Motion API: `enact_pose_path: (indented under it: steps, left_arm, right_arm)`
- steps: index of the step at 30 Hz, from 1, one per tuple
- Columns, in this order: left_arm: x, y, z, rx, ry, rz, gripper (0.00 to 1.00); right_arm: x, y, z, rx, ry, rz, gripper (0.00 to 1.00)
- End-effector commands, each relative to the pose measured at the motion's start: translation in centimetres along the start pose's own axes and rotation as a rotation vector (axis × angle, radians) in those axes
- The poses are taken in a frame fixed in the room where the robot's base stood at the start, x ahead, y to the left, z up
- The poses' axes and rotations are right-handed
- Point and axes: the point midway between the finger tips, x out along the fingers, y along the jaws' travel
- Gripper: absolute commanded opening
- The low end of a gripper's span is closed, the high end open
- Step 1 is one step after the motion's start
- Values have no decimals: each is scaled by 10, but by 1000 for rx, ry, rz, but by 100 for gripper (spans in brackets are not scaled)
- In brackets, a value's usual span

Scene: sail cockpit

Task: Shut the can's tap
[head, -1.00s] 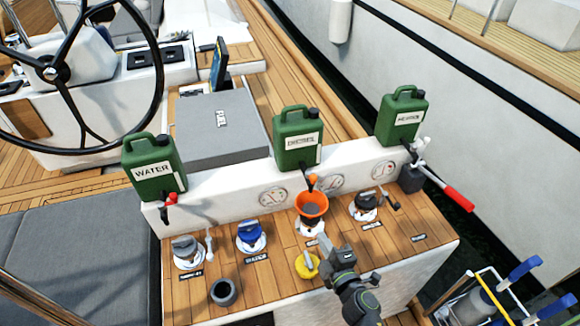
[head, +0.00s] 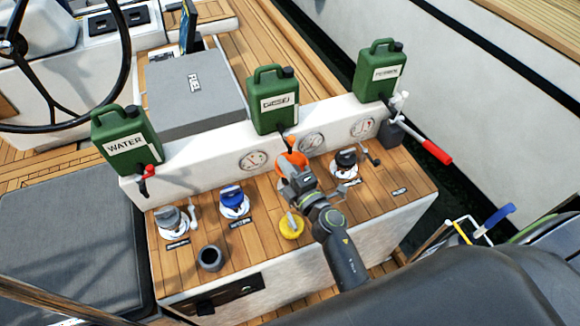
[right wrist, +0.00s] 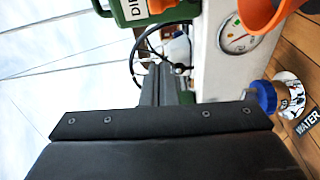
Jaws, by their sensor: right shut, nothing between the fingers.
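The middle green can (head: 275,97) stands on the white ledge above the orange funnel (head: 290,161). A dark tap stem shows under the can, but its handle is hard to make out. My right gripper (head: 288,184) is shut and empty, just in front of the funnel and below the can, partly covering the funnel. In the right wrist view my shut fingers (right wrist: 160,122) form a dark bar, with the funnel (right wrist: 275,15) at the top right. My left gripper is not in view.
The water can (head: 125,140) with a red tap stands left; another green can (head: 380,70) stands right, near a red-handled lever (head: 436,152). Blue (head: 233,197) and yellow (head: 291,228) caps and a grey cup (head: 210,258) sit on the wooden top.

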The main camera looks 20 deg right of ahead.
Motion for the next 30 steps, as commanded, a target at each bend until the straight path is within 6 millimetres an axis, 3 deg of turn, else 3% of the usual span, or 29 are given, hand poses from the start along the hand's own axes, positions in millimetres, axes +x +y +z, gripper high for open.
enact_pose_path:
  steps: [11, 18, 30]
  left_arm:
    - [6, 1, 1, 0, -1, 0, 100]
    - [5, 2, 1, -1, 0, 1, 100]
    - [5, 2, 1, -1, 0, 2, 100]
  right_arm:
    - [70, 0, 0, 0, 1, 1, 0]
    - [56, -1, 32, -2, -1, -1, 0]
    - [53, 0, 38, 1, -1, -1, 0]
